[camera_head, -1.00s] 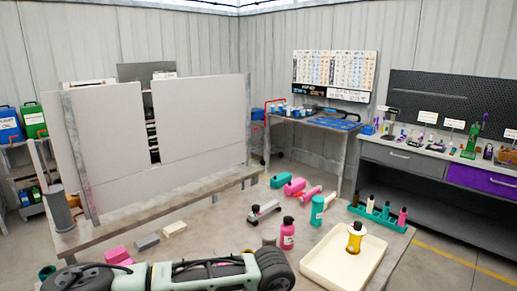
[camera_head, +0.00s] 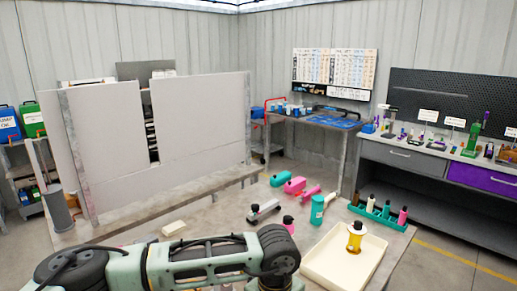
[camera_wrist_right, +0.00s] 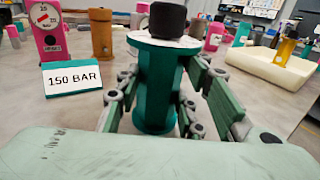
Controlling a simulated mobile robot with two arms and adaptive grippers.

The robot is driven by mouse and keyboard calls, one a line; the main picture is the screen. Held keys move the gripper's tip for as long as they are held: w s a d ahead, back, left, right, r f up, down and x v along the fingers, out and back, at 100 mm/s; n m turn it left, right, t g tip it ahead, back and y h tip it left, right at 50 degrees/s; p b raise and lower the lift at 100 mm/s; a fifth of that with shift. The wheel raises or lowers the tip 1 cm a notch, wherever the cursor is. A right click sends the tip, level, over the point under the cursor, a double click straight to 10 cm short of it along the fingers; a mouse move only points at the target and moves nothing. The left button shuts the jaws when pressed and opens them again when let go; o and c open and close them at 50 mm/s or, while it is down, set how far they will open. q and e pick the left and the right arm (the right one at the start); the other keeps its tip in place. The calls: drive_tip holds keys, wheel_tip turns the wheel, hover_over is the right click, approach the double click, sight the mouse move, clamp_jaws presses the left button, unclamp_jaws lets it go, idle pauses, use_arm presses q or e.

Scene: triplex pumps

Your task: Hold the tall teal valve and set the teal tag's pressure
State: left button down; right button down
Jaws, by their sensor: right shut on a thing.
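In the right wrist view, a teal valve (camera_wrist_right: 157,88) with a pale top plate and black knob (camera_wrist_right: 167,19) stands upright between the fingers of my right gripper (camera_wrist_right: 160,110), which is shut on it. My arm hides this spot in the head view. Another teal cylinder (camera_head: 317,209) stands farther back in the head view. My left gripper is not in view.
A cream tray (camera_head: 318,270) with a yellow, black-topped valve (camera_head: 355,236) is at the right. A teal rack (camera_head: 378,210) of bottles stands behind it. A brown cylinder (camera_wrist_right: 102,35) is near the held valve. Tall grey panels (camera_head: 200,120) stand at the back left.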

drive_tip(key=shift+s+d+f, duration=0.1)
drive_tip(key=shift+s+f, duration=0.05)
drive_tip(key=shift+f, duration=0.25)
drive_tip(key=c, duration=1.5)
unclamp_jaws()
drive_tip(key=o, duration=0.4)
drive_tip(key=shift+r, duration=0.15)
